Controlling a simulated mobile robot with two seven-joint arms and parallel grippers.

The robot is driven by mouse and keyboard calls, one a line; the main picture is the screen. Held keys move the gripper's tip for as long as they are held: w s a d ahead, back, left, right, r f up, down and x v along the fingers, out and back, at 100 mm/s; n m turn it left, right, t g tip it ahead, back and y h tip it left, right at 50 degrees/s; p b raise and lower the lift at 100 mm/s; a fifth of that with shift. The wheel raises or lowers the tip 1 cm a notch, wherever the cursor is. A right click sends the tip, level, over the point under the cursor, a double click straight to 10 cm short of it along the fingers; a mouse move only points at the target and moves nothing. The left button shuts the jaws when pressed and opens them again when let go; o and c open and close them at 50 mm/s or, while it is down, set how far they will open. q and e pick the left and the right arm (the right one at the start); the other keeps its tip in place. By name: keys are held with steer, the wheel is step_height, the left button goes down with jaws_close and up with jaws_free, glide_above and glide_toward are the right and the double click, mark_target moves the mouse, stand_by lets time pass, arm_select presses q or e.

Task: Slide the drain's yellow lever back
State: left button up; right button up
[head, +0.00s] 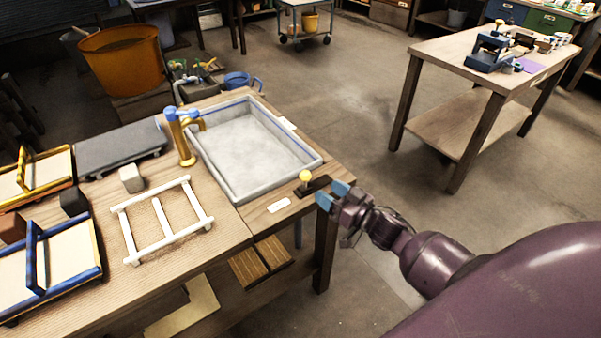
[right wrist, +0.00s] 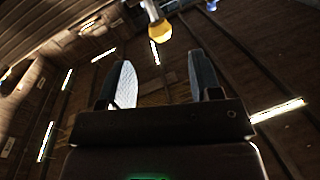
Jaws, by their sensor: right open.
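The drain's yellow lever (head: 305,177) is a small yellow knob standing on a dark plate (head: 309,187) at the front right corner of the bench, beside the grey basin (head: 262,188). My right gripper (head: 332,196) is open, with blue fingertips, just to the right of the lever and apart from it. In the right wrist view the yellow knob (right wrist: 159,30) hangs on a pale stem beyond the two open fingers (right wrist: 160,85), with nothing between them. My left gripper is in neither view.
A yellow tap with a blue handle (head: 183,135) stands left of the basin. A pale label (head: 278,205) lies near the lever. Open floor lies right of the bench.

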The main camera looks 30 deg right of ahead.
mark_target(301, 173)
steer(key=b+x, duration=0.1)
steer(key=x, duration=0.9)
steer(key=shift+w, duration=0.35)
